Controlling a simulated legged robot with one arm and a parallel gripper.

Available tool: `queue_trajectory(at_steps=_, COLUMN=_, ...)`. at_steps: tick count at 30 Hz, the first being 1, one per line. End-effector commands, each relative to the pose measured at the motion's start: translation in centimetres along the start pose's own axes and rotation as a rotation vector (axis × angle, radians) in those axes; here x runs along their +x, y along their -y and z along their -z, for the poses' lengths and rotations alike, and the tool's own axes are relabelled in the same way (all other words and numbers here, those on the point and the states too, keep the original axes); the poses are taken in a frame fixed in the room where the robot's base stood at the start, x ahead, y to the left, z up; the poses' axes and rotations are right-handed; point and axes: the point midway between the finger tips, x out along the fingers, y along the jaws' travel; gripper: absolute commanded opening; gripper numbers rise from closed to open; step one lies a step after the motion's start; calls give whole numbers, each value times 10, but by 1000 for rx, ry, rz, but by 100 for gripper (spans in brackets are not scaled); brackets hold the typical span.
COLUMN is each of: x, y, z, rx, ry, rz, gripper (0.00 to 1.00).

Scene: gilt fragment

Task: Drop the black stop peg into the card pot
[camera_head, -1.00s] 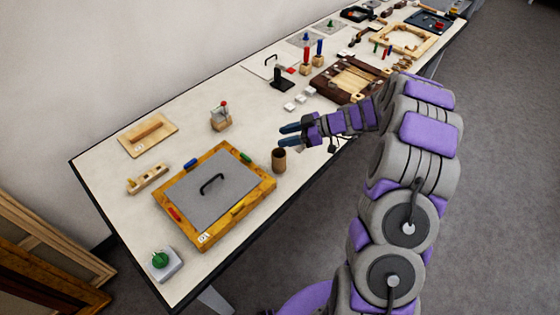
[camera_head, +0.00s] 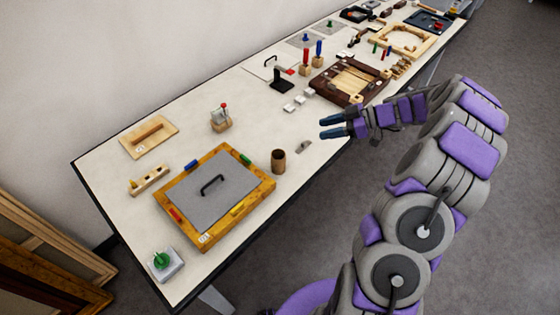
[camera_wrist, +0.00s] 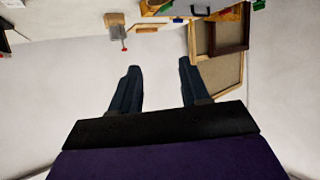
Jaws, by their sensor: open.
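The card pot (camera_head: 278,161), a small brown open-topped cylinder, stands upright on the table, right of the framed grey panel. Its inside is dark, and I cannot tell what is in it. I cannot make out the black stop peg for certain in either view. My gripper (camera_head: 322,127) is over the table, up and right of the pot in the head view and apart from it. In the wrist view my gripper (camera_wrist: 159,67) shows two dark fingers spread apart with nothing between them.
A wood-framed grey panel (camera_head: 205,190) with a black handle lies left of the pot. A small grey piece (camera_head: 304,147) lies between pot and gripper. White blocks (camera_head: 295,104) and a dark wooden frame (camera_head: 325,88) lie beyond. The table's front edge runs close by the pot.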

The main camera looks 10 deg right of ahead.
Motion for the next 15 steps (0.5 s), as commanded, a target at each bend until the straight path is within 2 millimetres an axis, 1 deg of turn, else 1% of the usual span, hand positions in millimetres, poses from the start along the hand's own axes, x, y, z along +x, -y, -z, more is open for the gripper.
queue_trajectory(at_steps=1, x=-10, y=-1, z=2, rx=-1, ry=-2, rz=-2, gripper=46)
queue_trajectory(at_steps=3, x=-21, y=-1, z=1, rx=-2, ry=1, rz=-3, gripper=46)
queue_trajectory(at_steps=6, x=-33, y=-2, z=0, rx=-2, ry=1, rz=-3, gripper=46)
queue_trajectory(at_steps=10, x=-43, y=-2, z=-1, rx=0, ry=-5, rz=1, gripper=46)
queue_trajectory(at_steps=15, x=-46, y=-2, z=-2, rx=1, ry=-5, rz=1, gripper=46)
